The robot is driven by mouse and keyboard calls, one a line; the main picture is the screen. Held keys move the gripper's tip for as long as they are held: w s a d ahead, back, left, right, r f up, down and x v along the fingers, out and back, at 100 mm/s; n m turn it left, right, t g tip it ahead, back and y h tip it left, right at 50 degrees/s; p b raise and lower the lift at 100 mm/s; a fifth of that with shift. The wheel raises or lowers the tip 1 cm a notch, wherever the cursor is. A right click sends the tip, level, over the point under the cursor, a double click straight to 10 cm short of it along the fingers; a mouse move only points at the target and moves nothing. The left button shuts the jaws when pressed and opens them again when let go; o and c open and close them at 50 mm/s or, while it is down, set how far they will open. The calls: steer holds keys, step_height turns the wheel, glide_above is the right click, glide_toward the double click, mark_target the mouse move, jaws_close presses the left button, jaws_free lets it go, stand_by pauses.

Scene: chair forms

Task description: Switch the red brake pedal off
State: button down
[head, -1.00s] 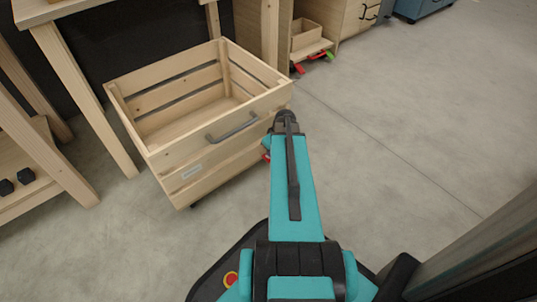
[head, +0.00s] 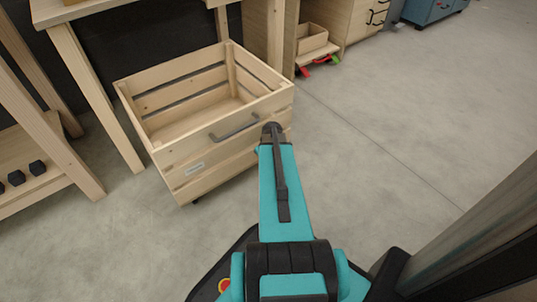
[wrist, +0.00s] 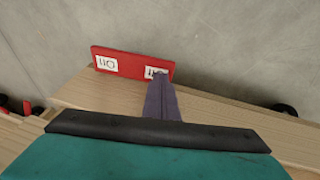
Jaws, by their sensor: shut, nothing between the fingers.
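The red brake pedal (wrist: 132,63) is a flat red plate with two white labels, beside a light wood edge in the wrist view. My gripper (wrist: 161,80) is shut and empty. Its fingertips are at the pedal's right end and partly cover the right label; I cannot tell whether they touch it. In the head view the arm's end is at the front right corner of the wooden crate (head: 245,142), which has a grey handle. The pedal by this crate is hidden behind my arm there.
A wooden bench leg (head: 95,98) stands left of the crate. Behind it, a low wooden unit (head: 318,50) has a red pedal (head: 306,73) and a green one (head: 334,58). Open concrete floor (head: 420,130) lies to the right. A dark caster (wrist: 285,108) shows in the wrist view.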

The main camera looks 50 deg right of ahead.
steer(key=shift+a+f, duration=0.1)
steer(key=shift+f, duration=0.15)
steer(key=shift+r, duration=0.15)
steer(key=shift+a+r+p, duration=0.1)
steer(key=shift+r+p, duration=0.7)
steer(key=a+p+v, duration=0.1)
steer(key=p+v, duration=0.4)
steer(key=v, duration=0.7)
steer(key=shift+w, duration=0.4)
